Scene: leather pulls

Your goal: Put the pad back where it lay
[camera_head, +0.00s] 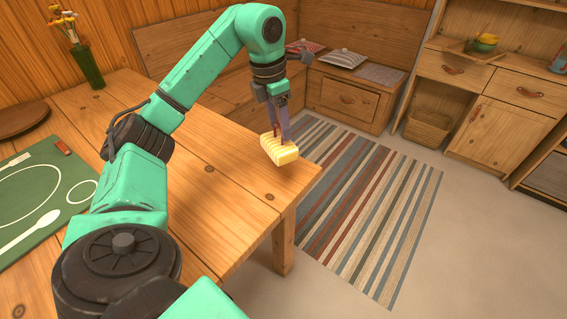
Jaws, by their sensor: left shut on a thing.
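A small yellow pad (281,150) with pale stripes is at the table's far right corner. My left gripper (282,130) points down and is shut on it. Whether the pad touches the tabletop or hangs just above it, I cannot tell. The gripper's fingers hide part of the pad's upper side. My right gripper is not in view.
The wooden table (225,205) is bare near the pad. A green placemat (40,185) lies at the left, and a flower vase (88,65) stands behind it. Cushions (343,59) lie on the corner bench. A striped rug (365,205) covers the floor at right.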

